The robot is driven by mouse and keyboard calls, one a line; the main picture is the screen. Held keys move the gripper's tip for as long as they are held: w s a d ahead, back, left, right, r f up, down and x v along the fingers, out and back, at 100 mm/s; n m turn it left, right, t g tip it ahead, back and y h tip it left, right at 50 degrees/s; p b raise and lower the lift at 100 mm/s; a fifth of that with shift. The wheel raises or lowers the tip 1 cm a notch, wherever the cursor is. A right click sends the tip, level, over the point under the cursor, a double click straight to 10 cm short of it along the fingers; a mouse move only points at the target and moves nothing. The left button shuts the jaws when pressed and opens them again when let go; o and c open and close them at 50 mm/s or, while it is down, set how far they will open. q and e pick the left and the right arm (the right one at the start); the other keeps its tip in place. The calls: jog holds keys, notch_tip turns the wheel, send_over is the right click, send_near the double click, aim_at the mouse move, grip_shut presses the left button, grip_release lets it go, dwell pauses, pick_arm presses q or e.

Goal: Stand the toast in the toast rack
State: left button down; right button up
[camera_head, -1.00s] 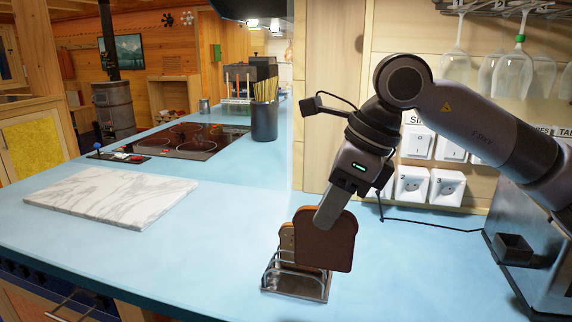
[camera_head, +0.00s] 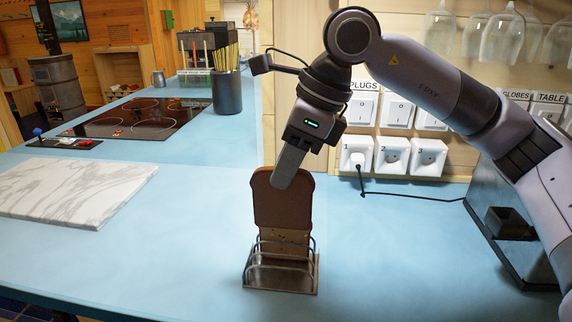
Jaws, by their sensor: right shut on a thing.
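A brown slice of toast (camera_head: 283,208) is held upright in my right gripper (camera_head: 282,178), which is shut on its top edge. The metal toast rack (camera_head: 282,284) stands on the blue counter, straight below the held slice. A second, lighter slice (camera_head: 285,243) stands among the rack's wire loops. The lower edge of the held slice shows above the loops and covers the top of the lighter slice. I cannot tell which slot it is in line with. My left gripper is not in view.
A marble board (camera_head: 75,192) lies on the counter (camera_head: 400,255) at the left, with a black hob (camera_head: 135,118) behind it. A dark pot of sticks (camera_head: 227,92) stands at the back. A grey appliance (camera_head: 510,225) stands at the right, with a cable to the wall sockets.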

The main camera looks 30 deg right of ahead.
aim_at(275, 225)
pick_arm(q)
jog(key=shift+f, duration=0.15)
pick_arm(e)
jog(key=shift+f, duration=0.15)
